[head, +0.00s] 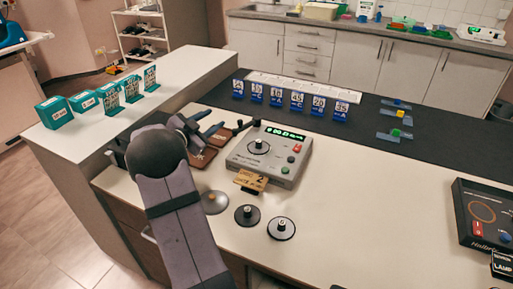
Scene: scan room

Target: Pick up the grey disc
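A light grey disc (215,202) with a small knob lies on the pale worktop, close to the right side of my arm, which may hide part of its left edge.
A grey device (268,155) with a green display stands right of my gripper, a tan tag (250,181) at its front. Brown pads (203,157) lie below the gripper. Teal boxes (55,112) stand on the left counter, blue number cards (297,101) behind.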

